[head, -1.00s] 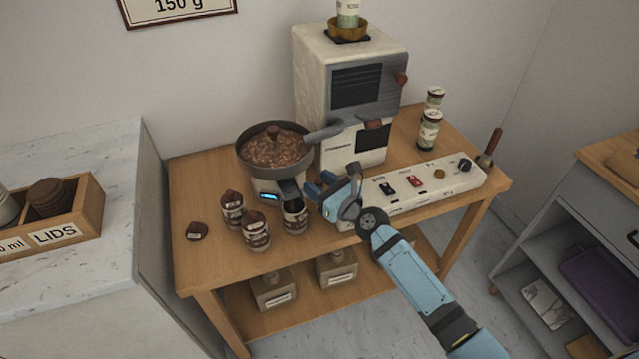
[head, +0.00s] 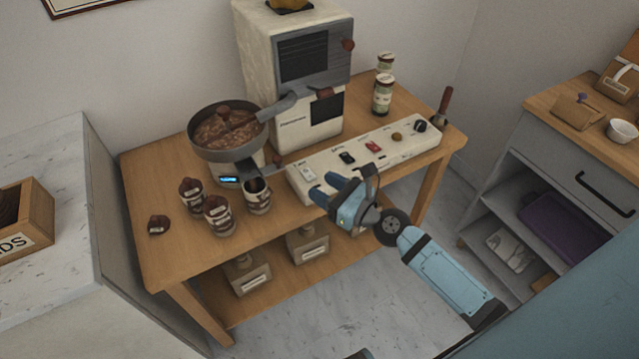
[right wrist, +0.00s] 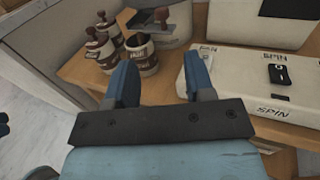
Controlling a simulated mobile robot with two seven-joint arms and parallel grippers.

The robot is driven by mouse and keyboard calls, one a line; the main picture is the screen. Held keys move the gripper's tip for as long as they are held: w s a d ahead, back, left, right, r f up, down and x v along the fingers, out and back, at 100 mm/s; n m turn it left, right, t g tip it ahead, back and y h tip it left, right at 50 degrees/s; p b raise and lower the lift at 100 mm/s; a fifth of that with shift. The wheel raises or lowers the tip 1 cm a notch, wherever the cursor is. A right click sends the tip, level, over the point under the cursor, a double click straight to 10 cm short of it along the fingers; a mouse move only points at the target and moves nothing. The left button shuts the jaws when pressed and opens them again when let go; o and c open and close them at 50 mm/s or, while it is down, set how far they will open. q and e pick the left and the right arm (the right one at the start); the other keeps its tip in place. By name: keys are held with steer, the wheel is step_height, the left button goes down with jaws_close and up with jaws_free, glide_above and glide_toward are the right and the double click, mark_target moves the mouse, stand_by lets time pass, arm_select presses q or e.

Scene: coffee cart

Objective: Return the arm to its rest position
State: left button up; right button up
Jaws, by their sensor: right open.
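My right arm (head: 445,275) comes in from the lower right of the head view. Its right gripper (head: 318,190) is open and empty, just in front of the white switch panel at the table's front edge. In the right wrist view the two blue fingers (right wrist: 162,85) stand apart with nothing between them. Beyond them are the jars on the wooden table. My left gripper is not in the head view.
The wooden table (head: 165,255) carries a white switch panel (head: 330,160), a grinder with a bean-filled pan (head: 225,130), a coffee machine (head: 300,70) and several labelled jars (head: 219,215). A marble counter (head: 45,290) stands left, a grey cabinet (head: 575,160) right. Floor between is clear.

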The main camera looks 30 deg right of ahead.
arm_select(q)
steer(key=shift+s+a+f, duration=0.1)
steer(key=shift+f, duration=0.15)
arm_select(e)
steer(key=s+a+f+n+g+h, duration=0.25)
steer(key=s+f+n, duration=0.45)
steer(key=n, duration=1)
steer(key=s+a+f+n+g+h, duration=0.1)
steer(key=s+a+f+n+g, duration=0.4)
steer(key=s+n, duration=0.8)
arm_select(q)
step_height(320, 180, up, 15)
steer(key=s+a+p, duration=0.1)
steer(key=p, duration=1.8)
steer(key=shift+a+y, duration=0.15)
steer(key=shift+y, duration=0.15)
arm_select(e)
step_height(320, 180, up, 14)
steer(key=w+d+n+t, duration=0.2)
steer(key=n, duration=0.2)
steer(key=shift+d+h, duration=0.2)
steer(key=shift+h, duration=0.15)
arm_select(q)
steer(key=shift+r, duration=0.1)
arm_select(e)
steer(key=shift+r, duration=0.1)
